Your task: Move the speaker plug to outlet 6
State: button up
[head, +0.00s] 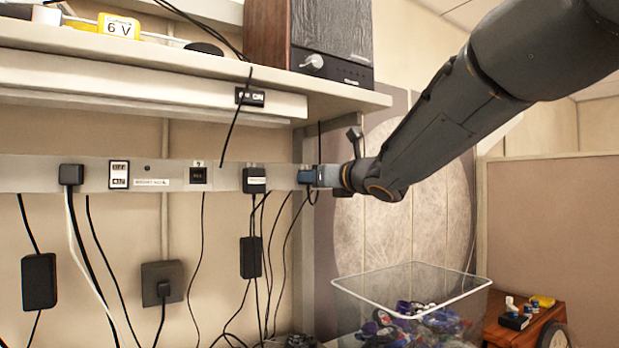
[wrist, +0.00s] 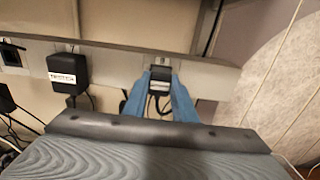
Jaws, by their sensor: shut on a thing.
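My gripper (head: 310,178) is at the right end of the grey outlet strip (head: 225,180) on the wall. In the wrist view its two blue fingers (wrist: 161,80) are shut on a dark plug (wrist: 160,77), one on each side. The plug is up against the strip; I cannot tell whether it is seated. A cord hangs below it. The fingers hide most of this plug in the head view. The wooden speaker (head: 308,32) stands on the shelf above. I cannot read any outlet numbers or trace the cord to the speaker.
A black labelled adapter (head: 255,180) sits on the strip left of my gripper and also shows in the wrist view (wrist: 68,73). Another black plug (head: 71,175) is at the far left. Cords hang below. The shelf (head: 190,62) overhangs the strip. A clear bin (head: 415,285) stands lower right.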

jog(key=shift+b+v, duration=0.35)
jog(key=shift+v, duration=0.8)
dwell(0.5)
jog(key=shift+b+v, duration=0.55)
jog(key=shift+v, duration=1.15)
jog(key=shift+o, duration=1.4)
jog(key=shift+c, duration=1.2)
jog(key=p+x, duration=0.1)
jog(key=x, duration=0.3)
jog(key=shift+s+d, duration=0.1)
